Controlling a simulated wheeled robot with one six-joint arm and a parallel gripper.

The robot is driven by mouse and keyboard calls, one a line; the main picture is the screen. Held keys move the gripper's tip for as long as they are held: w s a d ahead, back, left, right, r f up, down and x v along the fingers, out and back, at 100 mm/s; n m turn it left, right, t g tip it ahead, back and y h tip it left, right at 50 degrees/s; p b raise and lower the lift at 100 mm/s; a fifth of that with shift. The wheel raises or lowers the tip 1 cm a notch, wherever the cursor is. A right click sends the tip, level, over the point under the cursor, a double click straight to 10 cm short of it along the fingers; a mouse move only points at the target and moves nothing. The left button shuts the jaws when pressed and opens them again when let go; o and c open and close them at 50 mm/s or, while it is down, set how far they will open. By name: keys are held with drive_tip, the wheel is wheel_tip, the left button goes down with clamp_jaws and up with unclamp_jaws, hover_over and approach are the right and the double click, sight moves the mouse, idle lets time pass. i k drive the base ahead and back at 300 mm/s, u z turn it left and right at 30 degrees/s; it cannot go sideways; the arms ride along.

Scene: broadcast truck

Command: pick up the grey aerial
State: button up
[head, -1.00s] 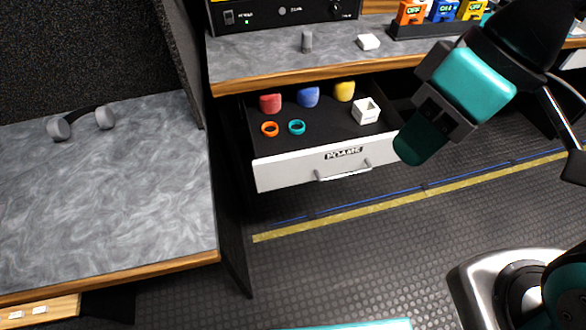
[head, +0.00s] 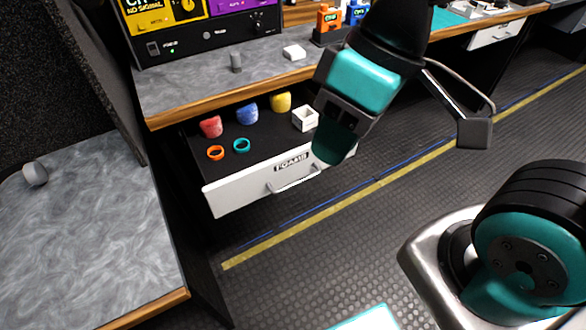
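A small grey upright cylinder (head: 236,61) stands on the grey marbled counter (head: 190,88). It is the only thing here that could be the grey aerial, but it is too small to tell for certain. My gripper (head: 334,143) hangs at the right of it, lower in the picture, in front of the open drawer's right end. Its teal tip overlaps the drawer front in the view. I see it from the side, so the gap between its fingers is hidden. Nothing shows in it.
The open drawer (head: 225,196) holds red, blue and yellow foam pieces, an orange ring, a teal ring and a white hollow block (head: 306,118). A white block (head: 294,52) lies on the counter. A grey desk (head: 90,240) stands at left.

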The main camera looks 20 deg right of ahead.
sight(236, 59)
drive_tip(key=z, duration=1.55)
drive_tip(key=i, duration=2.8)
drive_tip(key=u, duration=4.15)
drive_tip(key=i, duration=0.5)
drive_tip(key=u, duration=0.05)
